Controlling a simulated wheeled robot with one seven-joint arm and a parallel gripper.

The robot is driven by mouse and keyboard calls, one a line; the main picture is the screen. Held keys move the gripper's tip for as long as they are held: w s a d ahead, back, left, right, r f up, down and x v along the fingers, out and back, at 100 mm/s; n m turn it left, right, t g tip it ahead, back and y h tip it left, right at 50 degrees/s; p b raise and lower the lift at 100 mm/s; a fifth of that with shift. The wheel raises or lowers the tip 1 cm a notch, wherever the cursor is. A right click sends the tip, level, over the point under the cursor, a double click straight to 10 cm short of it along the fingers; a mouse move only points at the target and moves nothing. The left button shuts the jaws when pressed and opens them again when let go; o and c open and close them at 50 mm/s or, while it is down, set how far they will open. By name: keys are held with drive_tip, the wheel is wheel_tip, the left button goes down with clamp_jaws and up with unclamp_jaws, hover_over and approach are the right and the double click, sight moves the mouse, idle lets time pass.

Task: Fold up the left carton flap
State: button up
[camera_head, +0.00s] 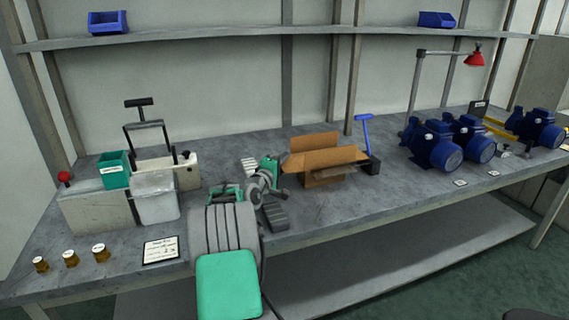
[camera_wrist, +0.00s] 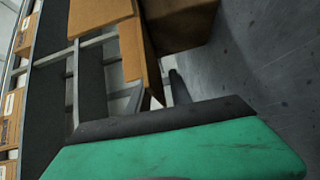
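The brown cardboard carton (camera_head: 324,180) stands on the grey bench near the middle, with flaps spread open at its top. Its left flap (camera_head: 293,162) sticks out to the left, toward my gripper (camera_head: 273,172). In the wrist view, a brown flap panel (camera_wrist: 132,50) hangs just beyond the gripper, with the darker carton wall (camera_wrist: 182,25) to its right. My gripper is left of the carton, close to the flap; I cannot tell whether it touches.
A blue T-handled tool (camera_head: 366,135) stands just right of the carton. Several blue pumps (camera_head: 437,148) are farther right. A teal bin (camera_head: 114,170) and a machine with a clear guard (camera_head: 155,198) stand at the left. The bench front right of my arm (camera_head: 350,210) is clear.

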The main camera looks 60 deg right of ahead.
drive_tip(key=shift+d, duration=0.4)
drive_tip(key=shift+c, duration=0.2)
clamp_jaws()
idle(1.0)
